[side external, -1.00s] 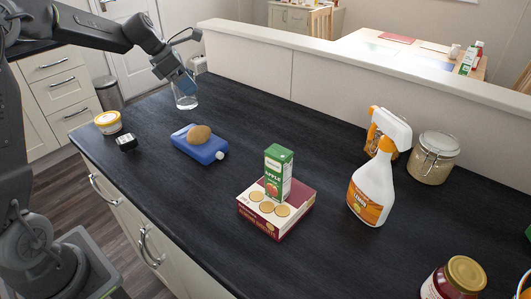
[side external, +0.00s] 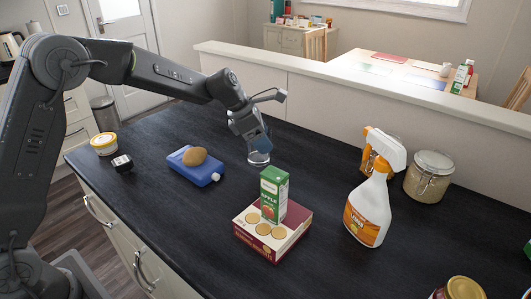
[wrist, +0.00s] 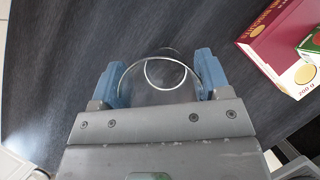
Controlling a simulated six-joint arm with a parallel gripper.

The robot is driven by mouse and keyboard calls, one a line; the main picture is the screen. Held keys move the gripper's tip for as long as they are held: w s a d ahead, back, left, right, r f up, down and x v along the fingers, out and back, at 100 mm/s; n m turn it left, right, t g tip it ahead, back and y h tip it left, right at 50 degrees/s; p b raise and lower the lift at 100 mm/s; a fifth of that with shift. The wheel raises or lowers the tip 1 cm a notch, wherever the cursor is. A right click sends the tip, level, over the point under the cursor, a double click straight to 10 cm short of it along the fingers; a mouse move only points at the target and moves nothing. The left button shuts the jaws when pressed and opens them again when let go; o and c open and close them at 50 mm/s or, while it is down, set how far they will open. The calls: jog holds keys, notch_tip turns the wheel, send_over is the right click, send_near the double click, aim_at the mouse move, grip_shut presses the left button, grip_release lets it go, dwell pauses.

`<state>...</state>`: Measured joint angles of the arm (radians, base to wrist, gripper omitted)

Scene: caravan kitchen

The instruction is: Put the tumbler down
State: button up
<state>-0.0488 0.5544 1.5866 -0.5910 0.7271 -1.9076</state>
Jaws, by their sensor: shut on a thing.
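The tumbler (side external: 259,158) is a clear glass, held by my gripper (side external: 256,137) over the middle of the dark counter, behind the apple juice carton. In the wrist view the tumbler (wrist: 160,80) sits between the two blue fingers of my gripper (wrist: 160,85), which are shut on its sides. Its rim and base show as rings there. In the side view, my gripper hides its upper part. I cannot tell whether its base touches the counter.
The juice carton (side external: 274,195) stands on a red biscuit box (side external: 253,240). A blue bottle (side external: 184,165) lies to the left with a potato (side external: 194,156) on it. A spray bottle (side external: 369,208) and a jar (side external: 427,178) stand right. The counter (side external: 315,170) between is clear.

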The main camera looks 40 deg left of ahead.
jog(key=shift+w+d+f, duration=0.25)
jog(key=shift+d+f, duration=0.15)
jog(key=shift+d, duration=0.15)
jog(key=shift+f, duration=1.9)
jog(key=shift+f, duration=0.1)
jog(key=o, duration=1.1)
jog(key=shift+a+r, duration=0.15)
jog(key=shift+r, duration=0.15)
jog(key=v, duration=1.1)
jog(key=shift+s+r, duration=0.3)
